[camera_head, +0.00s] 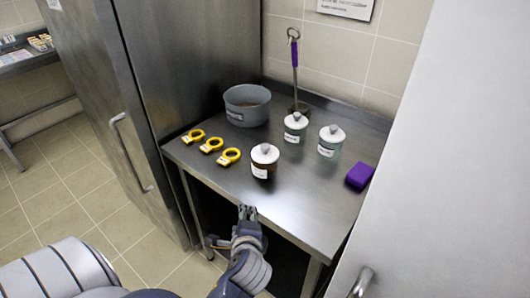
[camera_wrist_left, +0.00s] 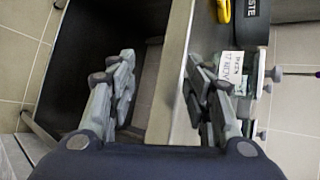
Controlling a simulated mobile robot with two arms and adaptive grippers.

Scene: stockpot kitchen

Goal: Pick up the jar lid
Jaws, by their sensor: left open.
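Three jars with white knobbed lids stand on the steel table. The nearest jar lid (camera_head: 265,153) sits on a jar with dark brown contents (camera_head: 262,172). Two other lids, the middle one (camera_head: 296,121) and the right one (camera_head: 332,133), sit on jars with pale green contents. My left gripper (camera_head: 248,210) is at the table's front edge, nearer than the brown jar and apart from it. In the left wrist view its two fingers (camera_wrist_left: 165,90) are spread and empty, with the table edge between them. A labelled jar (camera_wrist_left: 231,65) shows beyond the right finger, partly hidden. My right gripper is not in view.
A grey pot (camera_head: 247,106) stands at the back left, with several yellow rings (camera_head: 211,145) in front. A purple-handled utensil (camera_head: 294,55) stands by the wall. A purple block (camera_head: 359,177) lies at the right.

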